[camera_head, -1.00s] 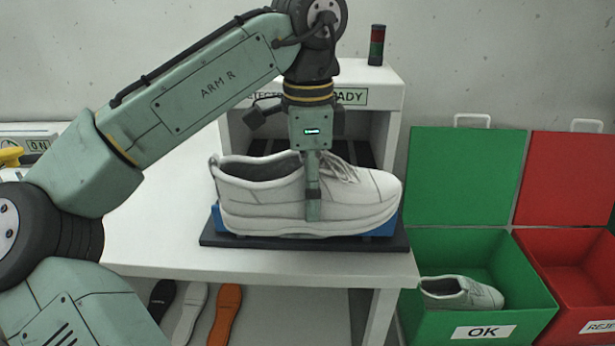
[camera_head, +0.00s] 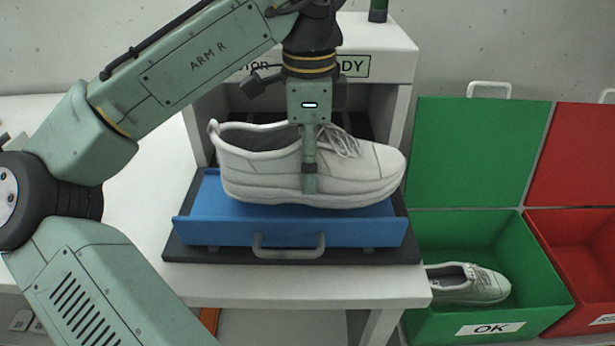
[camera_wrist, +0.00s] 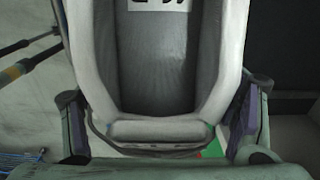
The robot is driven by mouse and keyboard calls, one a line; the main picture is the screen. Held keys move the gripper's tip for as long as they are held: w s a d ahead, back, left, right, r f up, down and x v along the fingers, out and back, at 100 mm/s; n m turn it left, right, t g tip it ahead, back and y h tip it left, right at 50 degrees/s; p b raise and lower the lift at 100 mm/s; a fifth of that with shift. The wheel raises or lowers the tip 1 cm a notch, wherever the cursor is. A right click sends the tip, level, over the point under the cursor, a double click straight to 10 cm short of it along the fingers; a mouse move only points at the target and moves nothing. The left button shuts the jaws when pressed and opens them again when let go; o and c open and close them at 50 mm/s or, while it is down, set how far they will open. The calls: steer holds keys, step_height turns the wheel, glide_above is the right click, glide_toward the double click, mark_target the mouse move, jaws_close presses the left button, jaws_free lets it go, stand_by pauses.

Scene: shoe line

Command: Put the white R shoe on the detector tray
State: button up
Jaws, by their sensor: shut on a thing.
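The white shoe (camera_head: 250,170) is held upright and side-on in the head view, toe to the right. My gripper (camera_head: 309,180) is shut on it, one finger showing against its near side. In the wrist view my gripper (camera_wrist: 160,128) has a finger on each side of the shoe (camera_wrist: 225,60); its inner label is cut off at the top edge, so its letter is unreadable. The blue detector tray (camera_head: 290,232), with a grey handle, lies below the shoe on a dark base. The shoe covers its rear part. I cannot tell whether the sole touches the tray.
The white detector housing (camera_head: 395,50) stands behind the shoe. At the right are an open green OK box (camera_head: 430,325) with another pale shoe (camera_head: 468,284) in it, and an open red box (camera_head: 575,255). White tabletop (camera_head: 150,170) is clear left of the tray.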

steer(key=shift+f, duration=1.9)
steer(key=shift+f, duration=0.15)
steer(key=o, duration=1.5)
steer(key=shift+c, duration=0.2)
step_height(320, 180, up, 12)
steer(key=shift+r+p, duration=0.15)
steer(key=shift+p, duration=0.3)
